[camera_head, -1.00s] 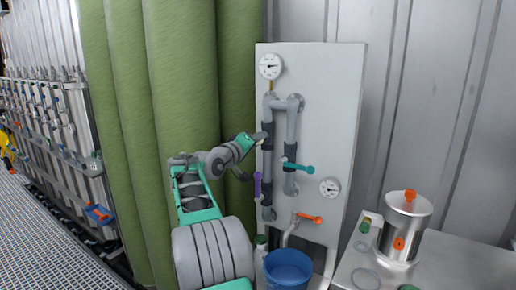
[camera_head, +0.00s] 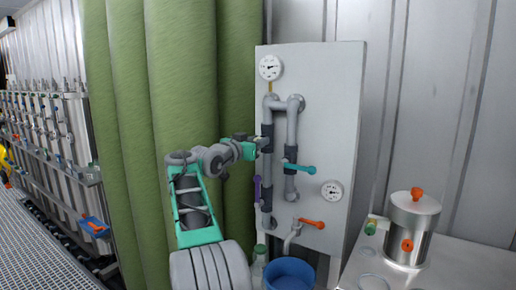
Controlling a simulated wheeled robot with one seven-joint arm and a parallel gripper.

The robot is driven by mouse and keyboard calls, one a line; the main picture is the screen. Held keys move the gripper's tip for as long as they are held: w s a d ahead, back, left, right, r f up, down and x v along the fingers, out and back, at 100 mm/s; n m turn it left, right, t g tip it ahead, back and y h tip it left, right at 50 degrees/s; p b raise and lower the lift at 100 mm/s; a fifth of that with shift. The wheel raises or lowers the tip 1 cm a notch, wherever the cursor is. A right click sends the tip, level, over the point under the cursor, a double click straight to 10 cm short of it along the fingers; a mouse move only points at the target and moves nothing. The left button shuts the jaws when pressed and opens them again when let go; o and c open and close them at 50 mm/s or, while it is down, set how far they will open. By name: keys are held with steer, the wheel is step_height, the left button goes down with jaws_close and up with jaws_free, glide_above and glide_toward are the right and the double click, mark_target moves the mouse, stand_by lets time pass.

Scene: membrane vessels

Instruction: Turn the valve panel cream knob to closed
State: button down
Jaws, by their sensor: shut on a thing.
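The valve panel (camera_head: 335,110) is a tall pale board with grey pipes (camera_head: 292,125), standing right of the green curtain. My gripper (camera_head: 266,143) reaches in from the left at the upper left pipe, beside a dark sleeve. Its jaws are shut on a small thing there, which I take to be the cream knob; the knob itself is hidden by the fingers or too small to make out. The panel also has a teal handle (camera_head: 300,167) pointing right, a purple handle (camera_head: 258,188) standing upright and an orange handle (camera_head: 312,223) pointing right.
Two dial gauges, an upper one (camera_head: 270,67) and a lower one (camera_head: 332,191), are on the panel. A blue bucket (camera_head: 289,272) stands below the orange-handled tap. A metal canister (camera_head: 410,228) stands on a bench at the right. Green curtains (camera_head: 180,90) hang close behind my arm.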

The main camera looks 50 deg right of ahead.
steer(key=m+b, duration=0.1)
steer(key=m, duration=0.1)
steer(key=m+b, duration=0.1)
steer(key=m, duration=0.2)
steer(key=shift+f+m+b, duration=0.2)
steer(key=shift+m+b, duration=0.1)
steer(key=shift+b, duration=0.1)
steer(key=m+b, duration=0.2)
steer(key=m, duration=0.3)
steer(key=shift+s+r+m, duration=0.1)
steer(key=shift+m, duration=0.2)
steer(key=c, duration=1.1)
jaws_free()
steer(key=a, duration=0.5)
steer(key=a+b, duration=0.1)
steer(key=a, duration=0.1)
steer(key=shift+s+a, duration=0.35)
